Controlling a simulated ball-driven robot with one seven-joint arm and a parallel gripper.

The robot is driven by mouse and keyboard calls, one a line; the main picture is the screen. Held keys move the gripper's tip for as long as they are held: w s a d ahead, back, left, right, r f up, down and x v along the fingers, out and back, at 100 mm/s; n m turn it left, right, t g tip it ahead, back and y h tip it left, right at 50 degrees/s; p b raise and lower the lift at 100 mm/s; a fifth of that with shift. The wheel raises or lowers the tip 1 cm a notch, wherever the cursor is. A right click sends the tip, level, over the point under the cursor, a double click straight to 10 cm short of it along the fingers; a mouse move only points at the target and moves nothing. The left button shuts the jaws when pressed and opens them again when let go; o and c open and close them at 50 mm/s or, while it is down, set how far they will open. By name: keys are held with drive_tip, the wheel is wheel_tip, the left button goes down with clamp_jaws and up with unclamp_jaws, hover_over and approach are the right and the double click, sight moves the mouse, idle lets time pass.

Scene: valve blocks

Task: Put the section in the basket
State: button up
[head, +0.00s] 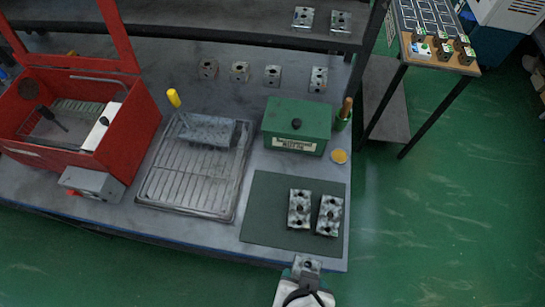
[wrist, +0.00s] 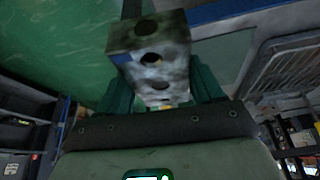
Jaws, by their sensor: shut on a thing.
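My gripper (head: 306,272) is at the bottom of the head view, just off the front edge of the bench. It is shut on a grey metal section (head: 307,264) with round holes. In the wrist view the section (wrist: 150,55) stands up between the green fingers (wrist: 160,92), its holed face toward the camera. A slatted metal basket (head: 70,113) seems to lie inside the open red washer (head: 130,130) at the far left, partly hidden by its wall. My gripper is far to the right of it.
Two holed blocks (head: 299,209) (head: 329,215) stand on the dark green mat (head: 262,215). A green box (head: 296,126) stands behind the mat. Several blocks (head: 240,72) line the back.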

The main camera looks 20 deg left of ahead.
drive_tip(key=w+d+f, duration=0.3)
drive_tip(key=w+d, duration=0.5)
drive_tip(key=w, duration=0.2)
drive_tip(key=w+d+f+m, duration=0.1)
drive_tip(key=w+d+f, duration=0.2)
drive_tip(key=w+d, duration=0.6)
drive_tip(key=shift+w+f, duration=0.2)
drive_tip(key=shift+w, duration=0.55)
drive_tip(key=shift+f+b, duration=0.85)
drive_tip(key=shift+b, duration=0.1)
